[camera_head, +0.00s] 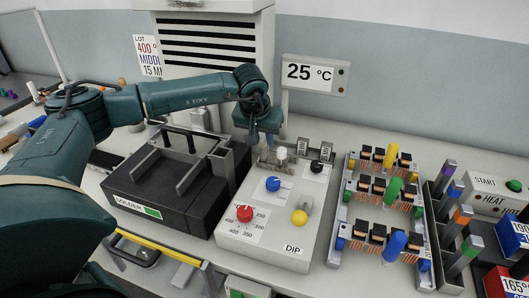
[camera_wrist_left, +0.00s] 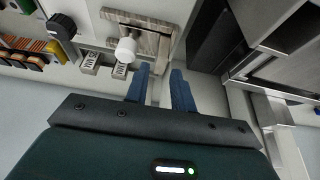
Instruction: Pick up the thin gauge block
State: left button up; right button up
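Two small pale upright blocks with dark lettering stand at the back edge of the grey DIP panel (camera_head: 265,228). One labelled block (camera_head: 302,146) is nearer my left gripper; the other labelled block (camera_head: 326,151) is to its right. In the left wrist view they also show as a nearer block (camera_wrist_left: 119,70) and a farther block (camera_wrist_left: 89,61). The lettering is too small to tell surely which is the thin gauge block. My left gripper (camera_head: 265,138) is over the panel's back left; its blue fingers (camera_wrist_left: 160,90) are apart, with nothing visible between them. My right gripper is out of view.
A white knob (camera_head: 282,153) and a metal bracket (camera_wrist_left: 158,18) are close to my left fingers. A black knob (camera_head: 316,167) stands in front of the labelled blocks. The black solder unit (camera_head: 160,208) is left of the panel; coil racks (camera_head: 336,255) stand right.

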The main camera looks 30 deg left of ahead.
aim_at(264, 145)
pick_arm(q)
jog(key=x, duration=0.5)
jog(key=shift+p, duration=0.4)
jog(key=shift+s, duration=0.1)
jog(key=shift+c, duration=0.6)
grip_shut()
